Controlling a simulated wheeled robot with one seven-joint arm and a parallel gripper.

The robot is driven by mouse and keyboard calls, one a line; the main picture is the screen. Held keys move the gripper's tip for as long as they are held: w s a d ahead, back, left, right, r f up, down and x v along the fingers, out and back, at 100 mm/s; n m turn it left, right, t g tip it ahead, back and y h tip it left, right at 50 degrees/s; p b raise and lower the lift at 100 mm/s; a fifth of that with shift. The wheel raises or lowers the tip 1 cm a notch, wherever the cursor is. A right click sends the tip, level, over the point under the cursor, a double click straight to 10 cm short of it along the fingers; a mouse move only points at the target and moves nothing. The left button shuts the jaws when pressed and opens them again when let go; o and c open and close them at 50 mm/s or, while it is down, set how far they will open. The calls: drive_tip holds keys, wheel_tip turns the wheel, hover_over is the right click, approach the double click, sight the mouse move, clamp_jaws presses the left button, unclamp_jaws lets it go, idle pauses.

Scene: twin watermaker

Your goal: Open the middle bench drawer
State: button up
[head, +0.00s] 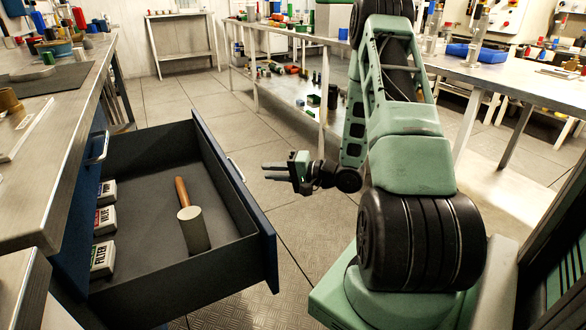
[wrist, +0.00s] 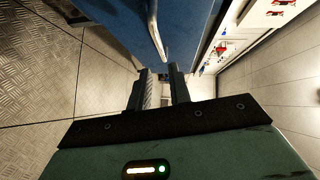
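A blue-fronted bench drawer (head: 262,235) stands pulled well out from the workbench in the head view. It lies below a shut blue front with its own handle (head: 98,150). Whether it is the middle drawer, I cannot tell for sure. The open drawer's pale bar handle (head: 236,168) is on its outer face, and a bar handle (wrist: 155,32) shows beyond my fingers in the wrist view. My gripper (head: 268,171) is just right of the drawer front, apart from the handle, fingers pointing toward it. The fingers (wrist: 160,85) are apart with nothing between them.
Inside the drawer lie a mallet (head: 194,230) and small labelled boxes (head: 103,218). The workbench top (head: 60,150) is at left. A long table with a lower shelf (head: 290,95) stands behind. Tiled floor (head: 180,100) between them is clear.

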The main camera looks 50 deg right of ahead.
drive_tip(key=v, duration=0.6)
drive_tip(key=shift+p, duration=0.45)
